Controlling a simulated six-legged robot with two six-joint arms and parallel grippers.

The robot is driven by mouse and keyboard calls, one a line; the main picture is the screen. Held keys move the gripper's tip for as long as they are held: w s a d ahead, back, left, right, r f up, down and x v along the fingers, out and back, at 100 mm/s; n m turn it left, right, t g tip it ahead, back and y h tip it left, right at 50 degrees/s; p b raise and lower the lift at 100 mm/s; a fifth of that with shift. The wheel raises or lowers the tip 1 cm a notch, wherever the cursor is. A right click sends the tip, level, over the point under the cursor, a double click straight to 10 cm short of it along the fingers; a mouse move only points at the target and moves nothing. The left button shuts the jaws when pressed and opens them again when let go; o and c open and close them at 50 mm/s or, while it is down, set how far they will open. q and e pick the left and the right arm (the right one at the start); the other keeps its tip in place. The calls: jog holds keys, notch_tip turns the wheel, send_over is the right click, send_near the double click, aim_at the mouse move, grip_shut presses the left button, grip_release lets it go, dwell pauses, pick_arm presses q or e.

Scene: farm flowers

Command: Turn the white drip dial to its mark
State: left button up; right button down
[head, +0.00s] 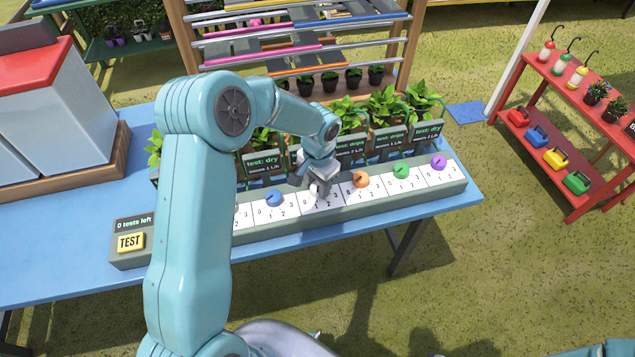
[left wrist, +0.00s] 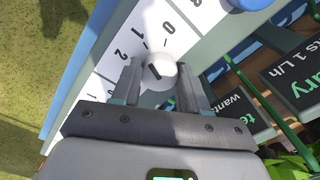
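The white drip dial (left wrist: 161,73) is a small round knob with a dark pointer line, on a white plate with printed numbers. My left gripper (left wrist: 162,84) points down at it, one finger on each side. The fingers sit close against the dial with no clear gap. In the head view my left gripper (head: 318,186) is over the long grey dial panel (head: 300,232), between the blue dial (head: 273,198) and the orange dial (head: 361,180), and mostly covers the white dial. My right gripper is not in view.
The panel also carries a green dial (head: 401,171) and a purple dial (head: 438,162). Potted plants with signs (head: 425,132) stand close behind. A yellow TEST button (head: 130,242) is at the left, under a display reading "0 tests left".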

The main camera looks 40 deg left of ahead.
pick_arm(q)
jog(key=n+b, duration=0.2)
jog(key=b, duration=0.1)
jog(key=shift+w+f+n, duration=0.1)
jog(key=shift+f+n, duration=0.15)
jog(key=shift+n, duration=0.15)
jog(key=n+b, duration=0.3)
jog(key=shift+n, duration=0.3)
jog(key=n+b, duration=0.2)
jog(key=n, duration=0.2)
jog(key=shift+d+r+b, duration=0.1)
jog(key=shift+b, duration=0.25)
jog(key=n+b, duration=0.1)
jog(key=n, duration=0.4)
jog(key=shift+r+b, duration=0.15)
jog(key=shift+b, duration=0.15)
jog(key=shift+n, duration=0.3)
jog(key=o, duration=1.1)
jog(key=shift+w, duration=0.1)
jog(key=shift+c, duration=0.2)
